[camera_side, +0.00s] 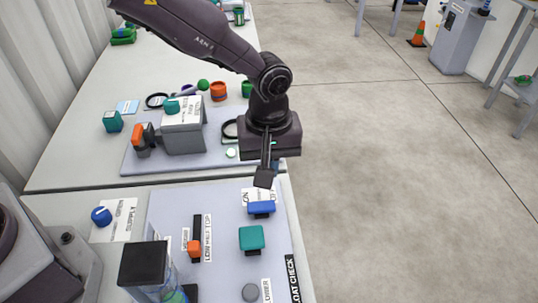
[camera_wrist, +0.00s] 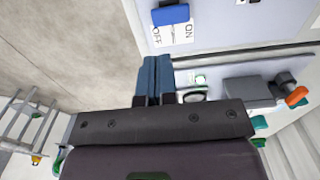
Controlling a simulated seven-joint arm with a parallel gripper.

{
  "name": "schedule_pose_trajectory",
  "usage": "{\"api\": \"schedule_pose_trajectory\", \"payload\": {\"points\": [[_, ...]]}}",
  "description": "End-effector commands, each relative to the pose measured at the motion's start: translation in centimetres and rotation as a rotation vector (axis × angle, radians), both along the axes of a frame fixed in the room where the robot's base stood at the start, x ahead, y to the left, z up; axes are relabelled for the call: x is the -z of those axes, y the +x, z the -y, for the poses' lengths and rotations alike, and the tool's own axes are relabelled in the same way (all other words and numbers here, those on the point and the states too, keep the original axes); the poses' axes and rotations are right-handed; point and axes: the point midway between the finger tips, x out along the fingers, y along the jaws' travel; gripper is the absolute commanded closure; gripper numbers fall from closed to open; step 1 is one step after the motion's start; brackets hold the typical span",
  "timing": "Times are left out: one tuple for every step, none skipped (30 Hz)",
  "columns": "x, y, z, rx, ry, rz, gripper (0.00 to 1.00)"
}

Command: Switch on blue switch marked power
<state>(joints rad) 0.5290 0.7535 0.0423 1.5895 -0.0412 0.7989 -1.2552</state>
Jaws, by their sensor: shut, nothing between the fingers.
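A blue switch (camera_side: 261,208) sits near the far right corner of the near grey panel (camera_side: 225,218). A white label lies on its far side. The switch also shows at the top of the wrist view (camera_wrist: 170,15), beside a label reading OFF and ON. No power marking is legible, and I cannot tell which position the switch is in. My gripper (camera_side: 264,178) is shut and empty, pointing down above the panel's far edge, just beyond the switch and apart from it. Its closed fingers show in the wrist view (camera_wrist: 154,76).
A teal block-shaped control (camera_side: 251,238), an orange slider (camera_side: 194,248) and a grey button (camera_side: 250,292) share the panel. A dark-topped clear container (camera_side: 145,264) stands at its left. A blue knob (camera_side: 101,216) is farther left. A grey box (camera_side: 183,132) stands on the far panel.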

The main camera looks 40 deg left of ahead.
Motion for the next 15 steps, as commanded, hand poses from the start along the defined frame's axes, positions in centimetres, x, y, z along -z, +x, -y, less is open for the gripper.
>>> {"api": "schedule_pose_trajectory", "payload": {"points": [[1.3, -0.1, -0.1, -0.001, 0.002, -0.005, 1.00], [2.0, -0.1, -0.1, -0.001, 0.003, -0.006, 1.00], [2.9, -0.1, -0.1, -0.001, 0.002, -0.005, 1.00], [3.5, -0.1, -0.1, -0.001, 0.003, -0.006, 1.00], [4.1, -0.1, -0.1, -0.001, 0.003, -0.004, 1.00], [5.0, -0.1, -0.1, -0.002, 0.003, -0.004, 1.00], [5.5, 0.0, -0.1, -0.001, 0.002, -0.004, 1.00], [6.1, -0.1, -0.1, -0.001, 0.001, -0.003, 1.00], [6.7, 0.0, 0.0, -0.001, 0.001, -0.003, 1.00], [7.2, 0.0, 0.0, -0.001, 0.001, -0.003, 1.00], [7.6, 0.0, 0.0, 0.000, 0.001, -0.002, 1.00], [8.1, 0.0, 0.0, 0.000, 0.001, -0.002, 1.00], [8.5, 0.0, 0.0, 0.000, 0.001, -0.002, 1.00], [8.7, 0.0, 0.0, 0.001, 0.001, -0.001, 1.00], [9.0, 0.0, 0.0, 0.001, 0.000, 0.000, 1.00]]}}
